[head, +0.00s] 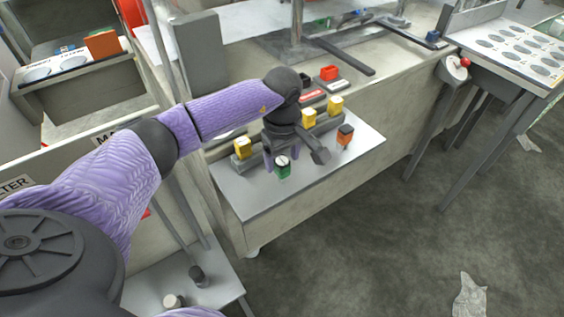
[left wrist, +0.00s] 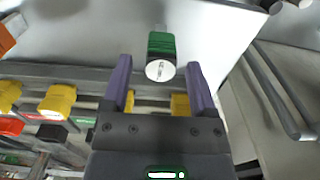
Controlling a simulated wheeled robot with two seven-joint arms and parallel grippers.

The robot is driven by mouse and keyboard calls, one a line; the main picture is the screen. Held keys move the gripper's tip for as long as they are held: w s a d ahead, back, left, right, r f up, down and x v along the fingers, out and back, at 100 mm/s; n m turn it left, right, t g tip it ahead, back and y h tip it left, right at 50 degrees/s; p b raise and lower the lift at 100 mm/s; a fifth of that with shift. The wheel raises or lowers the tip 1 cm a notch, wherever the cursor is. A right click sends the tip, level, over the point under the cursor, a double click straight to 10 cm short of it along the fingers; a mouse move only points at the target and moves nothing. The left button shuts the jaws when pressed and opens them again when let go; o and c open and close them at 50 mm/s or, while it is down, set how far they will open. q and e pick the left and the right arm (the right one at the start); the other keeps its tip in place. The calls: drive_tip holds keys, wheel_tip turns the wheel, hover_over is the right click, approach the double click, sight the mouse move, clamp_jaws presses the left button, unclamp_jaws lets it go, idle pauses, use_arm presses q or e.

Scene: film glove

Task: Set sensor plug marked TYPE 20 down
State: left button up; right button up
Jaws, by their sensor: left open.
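A green plug (head: 283,170) with a pale round end stands on the grey shelf (head: 240,197), near its front edge. In the left wrist view the green plug (left wrist: 161,46) shows with its white marked end toward me; the marking is too small to read. My left gripper (head: 281,157) is open just above the plug. In the left wrist view its purple fingers (left wrist: 159,76) are spread to either side of the plug's near end, with gaps on both sides. No finger appears to touch it. My right gripper is not in view.
Yellow plugs (head: 243,147) sit along a grey rail behind the gripper. An orange and black plug (head: 345,134) stands to the right on the shelf. A red block (head: 329,73) lies further back. The shelf is bare left of the green plug and at the right.

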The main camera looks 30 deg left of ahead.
sight(282, 161)
use_arm(q)
wheel_tip(282, 161, up, 8)
drive_tip(key=shift+r+p, duration=0.25)
drive_tip(key=shift+p, duration=0.55)
drive_tip(key=shift+r, duration=0.3)
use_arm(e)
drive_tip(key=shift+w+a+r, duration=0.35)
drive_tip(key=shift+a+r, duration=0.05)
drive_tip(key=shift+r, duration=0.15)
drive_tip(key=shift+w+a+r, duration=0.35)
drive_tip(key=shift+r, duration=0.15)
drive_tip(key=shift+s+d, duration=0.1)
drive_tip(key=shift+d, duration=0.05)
